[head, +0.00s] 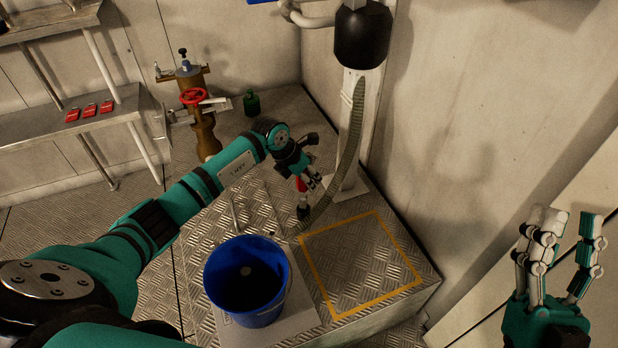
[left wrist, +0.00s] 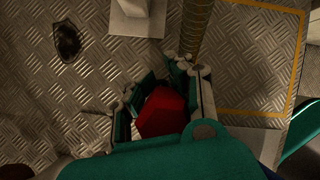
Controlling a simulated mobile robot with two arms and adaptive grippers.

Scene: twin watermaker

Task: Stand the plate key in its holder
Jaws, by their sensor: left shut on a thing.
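My left gripper (head: 312,182) is shut on a red thing (head: 300,184), which I take to be the plate key's handle. In the left wrist view the red part (left wrist: 162,112) sits between the fingers of the left gripper (left wrist: 160,92). The key's lower part is hidden there. In the head view a small dark upright piece (head: 303,209) shows just below the red part; I cannot tell whether it is the holder or part of the key, or whether they touch. My right gripper (head: 569,222) is open and empty at the far right.
A blue bucket (head: 222,280) stands at the platform's front. A yellow square outline (head: 312,268) marks clear tread plate beside it. A white post (head: 350,150) with a hanging hose (head: 352,135) is close to my left gripper. A red-wheeled valve (head: 194,96) and green bottle (head: 251,103) stand behind.

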